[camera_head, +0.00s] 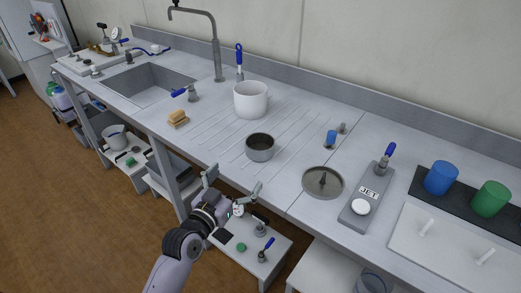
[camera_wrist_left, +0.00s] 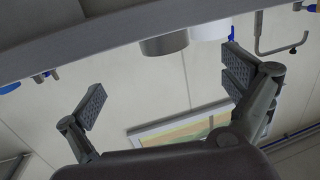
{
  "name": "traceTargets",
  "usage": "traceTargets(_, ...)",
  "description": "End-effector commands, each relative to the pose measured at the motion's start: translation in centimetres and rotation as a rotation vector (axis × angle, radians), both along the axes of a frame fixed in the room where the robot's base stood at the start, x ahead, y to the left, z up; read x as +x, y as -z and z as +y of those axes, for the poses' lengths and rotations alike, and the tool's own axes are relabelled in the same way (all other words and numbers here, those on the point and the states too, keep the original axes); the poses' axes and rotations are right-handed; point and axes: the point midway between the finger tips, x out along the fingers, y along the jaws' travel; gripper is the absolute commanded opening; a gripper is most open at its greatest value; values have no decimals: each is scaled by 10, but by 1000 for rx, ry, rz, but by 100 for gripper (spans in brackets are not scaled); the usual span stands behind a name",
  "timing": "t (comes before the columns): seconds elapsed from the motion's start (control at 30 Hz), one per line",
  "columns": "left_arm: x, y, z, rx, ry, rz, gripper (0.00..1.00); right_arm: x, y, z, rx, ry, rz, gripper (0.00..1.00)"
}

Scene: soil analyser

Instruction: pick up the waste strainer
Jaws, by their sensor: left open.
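A round, shallow metal dish with an upright central post (camera_head: 323,183) sits on the counter near its front edge; it may be the waste strainer. A small, deep grey metal cup (camera_head: 260,148) stands to its left on the ribbed drainboard. I cannot tell for certain which one is the strainer. My left gripper (camera_head: 233,182) is open and empty, at the counter's front edge, below and left of the cup. In the left wrist view, which looks upside down, my open fingers (camera_wrist_left: 165,90) are apart with the grey cup (camera_wrist_left: 164,45) beyond them. My right gripper is not in view.
A white pot (camera_head: 250,100) stands behind the cup. A sponge (camera_head: 178,119) lies left. A grey device marked JET (camera_head: 367,195) and blue and green cups (camera_head: 440,178) are right. The counter's front edge (camera_head: 235,178) is close to my gripper. A shelf with items lies below.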

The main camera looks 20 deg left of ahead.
Motion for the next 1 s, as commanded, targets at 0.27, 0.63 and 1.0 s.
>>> traceTargets(0.27, 58, 1, -9, -1, 1, 0, 99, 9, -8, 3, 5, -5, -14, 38)
traceTargets(0.63, 91, 3, -13, 0, 1, 1, 99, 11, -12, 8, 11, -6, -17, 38)
traceTargets(1.0, 129, 6, -16, 1, 0, 2, 99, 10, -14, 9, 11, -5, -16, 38)
